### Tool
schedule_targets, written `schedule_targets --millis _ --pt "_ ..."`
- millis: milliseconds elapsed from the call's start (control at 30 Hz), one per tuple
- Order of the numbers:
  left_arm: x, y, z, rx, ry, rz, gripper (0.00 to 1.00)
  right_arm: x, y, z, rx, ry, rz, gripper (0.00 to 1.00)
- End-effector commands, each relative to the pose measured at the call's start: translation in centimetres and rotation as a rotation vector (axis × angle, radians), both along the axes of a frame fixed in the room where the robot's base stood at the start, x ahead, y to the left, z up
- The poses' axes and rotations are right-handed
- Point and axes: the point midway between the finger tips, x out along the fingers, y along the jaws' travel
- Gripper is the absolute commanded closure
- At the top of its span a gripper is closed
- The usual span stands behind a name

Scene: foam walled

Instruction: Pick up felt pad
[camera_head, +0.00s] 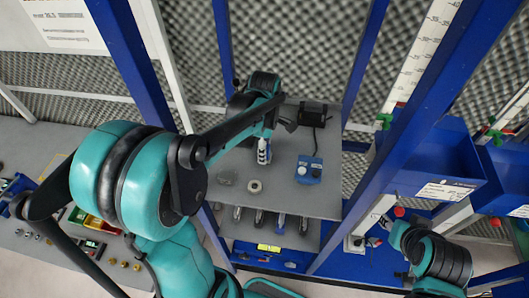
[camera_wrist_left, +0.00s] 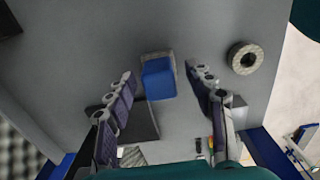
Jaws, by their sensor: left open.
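In the left wrist view a blue block with a grey, textured layer along its edges, which looks like the felt pad (camera_wrist_left: 158,80), lies on the grey shelf (camera_wrist_left: 80,50). My left gripper (camera_wrist_left: 160,71) is open, with one finger on each side of the pad in this view. Nothing is held, and I cannot tell the gap in height. In the head view my left gripper (camera_head: 263,158) points down over the middle of the shelf and hides the pad.
A grey ring (camera_head: 254,186) lies near the shelf front, with a small grey piece (camera_head: 225,178) beside it. A blue device (camera_head: 309,170) stands to the right and a black box (camera_head: 312,113) behind. Blue posts (camera_head: 223,45) flank the shelf. Blue bins (camera_head: 430,165) hang at the right.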

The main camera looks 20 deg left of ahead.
Motion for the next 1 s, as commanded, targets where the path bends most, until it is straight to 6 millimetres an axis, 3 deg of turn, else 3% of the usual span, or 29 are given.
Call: schedule_targets --millis 67,100,300,733,1000 --pt "0.0 0.0 0.0 0.000 0.000 0.000 0.47 0.0 0.0 0.0 0.000 0.000 0.000 0.60" --pt "0.0 0.0 0.0 0.000 0.000 0.000 0.52 0.0 0.0 0.0 0.000 0.000 0.000 0.60" --pt "0.0 0.0 0.0 0.000 0.000 0.000 1.00 0.0 0.0 0.0 0.000 0.000 0.000 0.60" --pt "0.0 0.0 0.8 0.000 0.000 0.000 1.00 0.0 0.0 0.0 0.000 0.000 0.000 0.60" --pt "0.0 0.0 4.9 0.000 0.000 0.000 1.00 0.0 0.0 -0.1 0.000 0.000 0.000 0.60"
